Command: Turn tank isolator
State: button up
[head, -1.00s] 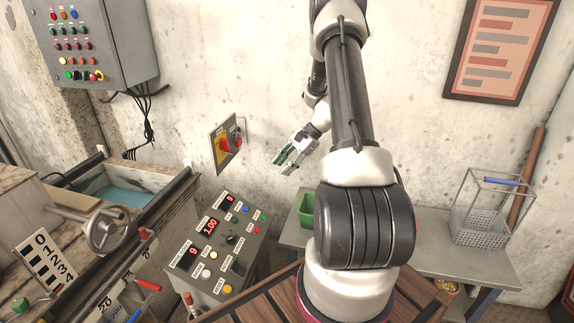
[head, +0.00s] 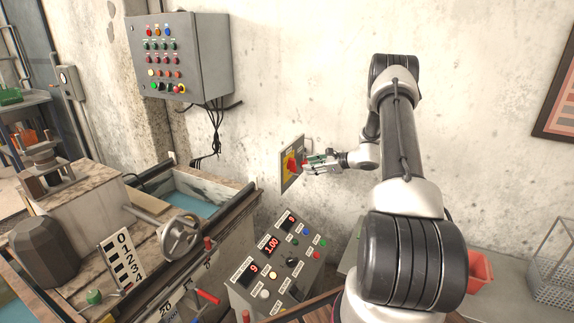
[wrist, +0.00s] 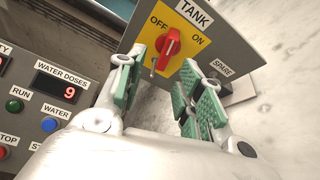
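The tank isolator is a red rotary handle (wrist: 168,48) on a yellow plate (wrist: 212,60) marked TANK, OFF and ON. In the wrist view its long axis runs roughly up and down the picture, between the two words; I cannot tell its exact setting. In the head view the red handle (head: 291,162) is on the wall at the centre. My gripper (wrist: 157,68) is open, with its green-padded fingers on either side of the handle in the picture. In the head view my gripper (head: 309,164) is right beside the handle; contact cannot be told.
A small SPARE switch (wrist: 222,84) sits right of the plate. A sloping control panel (head: 275,262) with buttons and red digits stands below. A grey control box (head: 190,50) with cables hangs at upper left. A handwheel (head: 181,237) and water tank are at left. A red bin (head: 481,270) is at right.

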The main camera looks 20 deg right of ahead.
aim_at(292, 165)
jog(key=shift+m, duration=0.4)
jog(key=x, duration=0.5)
jog(key=r+x, duration=0.1)
jog(key=x, duration=0.2)
jog(key=shift+w+d, duration=0.15)
jog(key=shift+w, duration=0.25)
grip_shut()
